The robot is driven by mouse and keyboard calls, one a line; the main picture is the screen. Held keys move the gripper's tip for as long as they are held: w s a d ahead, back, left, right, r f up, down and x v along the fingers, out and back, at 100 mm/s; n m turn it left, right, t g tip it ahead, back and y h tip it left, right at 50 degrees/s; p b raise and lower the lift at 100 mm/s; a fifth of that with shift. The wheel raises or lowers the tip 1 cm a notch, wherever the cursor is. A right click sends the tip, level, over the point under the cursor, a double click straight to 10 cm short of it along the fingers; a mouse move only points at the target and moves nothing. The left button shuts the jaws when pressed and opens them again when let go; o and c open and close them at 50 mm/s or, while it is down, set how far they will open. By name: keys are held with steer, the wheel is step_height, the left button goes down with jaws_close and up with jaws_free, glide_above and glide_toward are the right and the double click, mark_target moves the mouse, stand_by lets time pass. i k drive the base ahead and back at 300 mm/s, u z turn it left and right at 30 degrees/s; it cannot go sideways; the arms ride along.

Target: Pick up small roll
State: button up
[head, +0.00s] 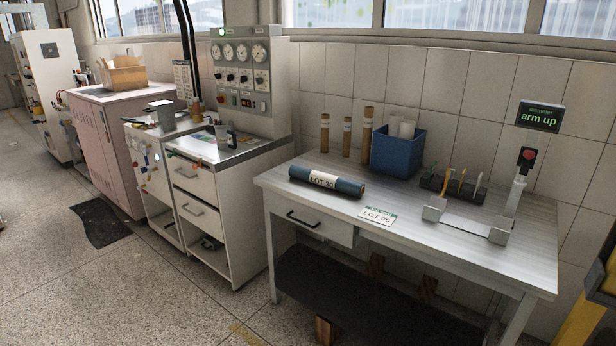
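A dark blue roll (327,182) with a white band reading LOT 30 lies on its side on the grey table (398,243), near the left front edge. It is the only roll lying down. Several thin brown tubes (347,137) stand upright at the back of the table. Pale rolled ends stick out of a blue bin (397,154) beside them. My gripper is not in view, so its opening and its place relative to the roll cannot be told.
A LOT 30 card (378,216) lies right of the roll. A dark holder with pens (453,186) and a grey fixture (469,217) with an "arm up" sign (540,117) and red button stand on the right. White drawer units (209,199) stand left of the table. The floor in front is open.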

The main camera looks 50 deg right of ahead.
mark_target(344, 186)
steer(key=z, duration=0.45)
steer(key=i, duration=1.3)
steer(key=z, duration=0.4)
